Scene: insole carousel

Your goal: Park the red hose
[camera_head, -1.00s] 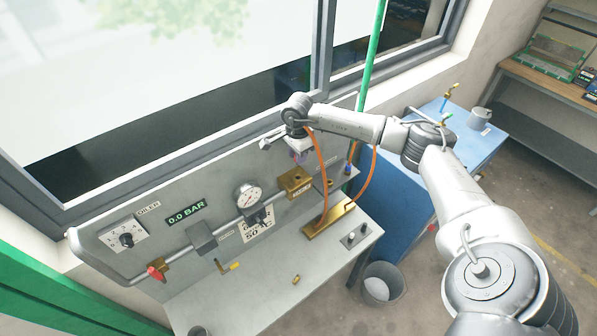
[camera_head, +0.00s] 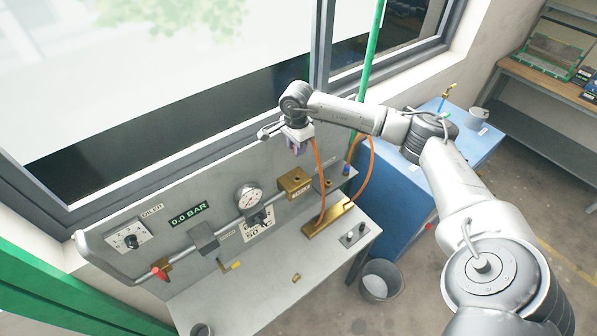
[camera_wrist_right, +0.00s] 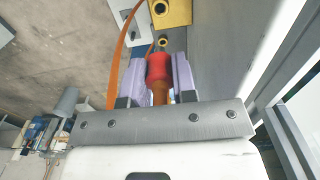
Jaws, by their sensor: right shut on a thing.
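My right gripper (camera_head: 297,150) is above the back of the bench, in front of the window. In the right wrist view its two pale purple fingers (camera_wrist_right: 158,78) are shut on the red end (camera_wrist_right: 158,67) of the hose. The orange-red hose (camera_head: 317,165) hangs from the gripper to the brass base (camera_head: 327,220) on the bench. In the right wrist view the hose (camera_wrist_right: 121,50) curves past the fingers' left side. My left gripper is not in view.
The grey panel carries a dial gauge (camera_head: 249,198), a 0.0 BAR display (camera_head: 188,214), a brass block (camera_head: 295,184) and valves with red and yellow handles. A small brass piece (camera_head: 297,278) lies on the bench. A bin (camera_head: 381,281) and blue cabinet (camera_head: 405,195) stand at the right.

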